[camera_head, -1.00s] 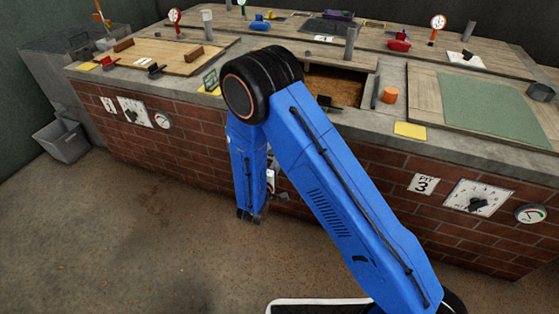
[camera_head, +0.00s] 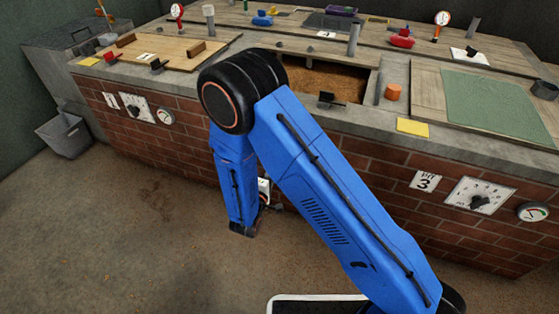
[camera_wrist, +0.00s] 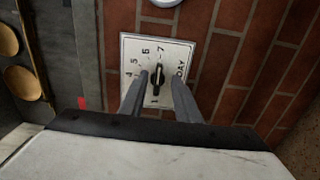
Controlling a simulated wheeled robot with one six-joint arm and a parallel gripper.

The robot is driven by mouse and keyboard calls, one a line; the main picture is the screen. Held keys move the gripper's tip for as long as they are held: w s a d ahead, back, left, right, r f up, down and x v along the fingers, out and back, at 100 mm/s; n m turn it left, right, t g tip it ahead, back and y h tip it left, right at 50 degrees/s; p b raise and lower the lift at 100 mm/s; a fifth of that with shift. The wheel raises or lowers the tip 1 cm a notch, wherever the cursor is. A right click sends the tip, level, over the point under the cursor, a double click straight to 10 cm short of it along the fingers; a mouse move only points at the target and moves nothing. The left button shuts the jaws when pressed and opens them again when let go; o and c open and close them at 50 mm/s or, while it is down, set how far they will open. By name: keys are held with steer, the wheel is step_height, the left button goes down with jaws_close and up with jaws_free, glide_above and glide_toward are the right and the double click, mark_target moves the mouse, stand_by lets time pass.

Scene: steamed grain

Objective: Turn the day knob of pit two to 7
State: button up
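The day knob (camera_wrist: 158,76) is a narrow black bar on a white dial plate (camera_wrist: 183,52) marked DAY with numbers up to 7. In the wrist view the bar stands nearly upright in the picture; I cannot tell which end is the pointer or which number it marks. My gripper (camera_wrist: 160,79) has its two grey fingers apart, one on each side of the knob, with a gap visible on both sides. In the head view my blue arm hides this dial and most of my gripper.
The dial sits on a red brick wall (camera_wrist: 232,55). Part of a round gauge (camera_wrist: 166,1) shows beyond it. In the head view, pit 3's dial (camera_head: 480,196) and gauge (camera_head: 533,212) are at right, another dial (camera_head: 136,107) at left. The floor in front is clear.

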steer(key=v, duration=1.1)
steer(key=shift+d, duration=0.1)
steer(key=s+d+r+m+g+h, duration=0.1)
steer(key=d+r+m+g+h, duration=0.2)
steer(key=d+r, duration=0.45)
steer(key=s+d+r+m+g+h, duration=0.1)
steer(key=d+r+m+g, duration=0.4)
steer(key=d, duration=0.6)
steer(key=s+d+r+m+g+h, duration=0.15)
steer(key=d+r+g, duration=0.3)
steer(key=d, duration=0.55)
steer(key=s+d+r+m+g+y, duration=0.3)
steer(key=s+d+r+g+y, duration=0.15)
steer(key=s+d, duration=0.45)
steer(key=s+a+r+m+t+y, duration=0.1)
steer(key=s+a+r+t+y, duration=0.1)
steer(key=s+r+t+y, duration=0.2)
steer(key=shift+s+r+t+y, duration=0.4)
steer(key=shift+s+r+y, duration=1.35)
steer(key=shift+s, duration=0.95)
steer(key=shift+r, duration=0.15)
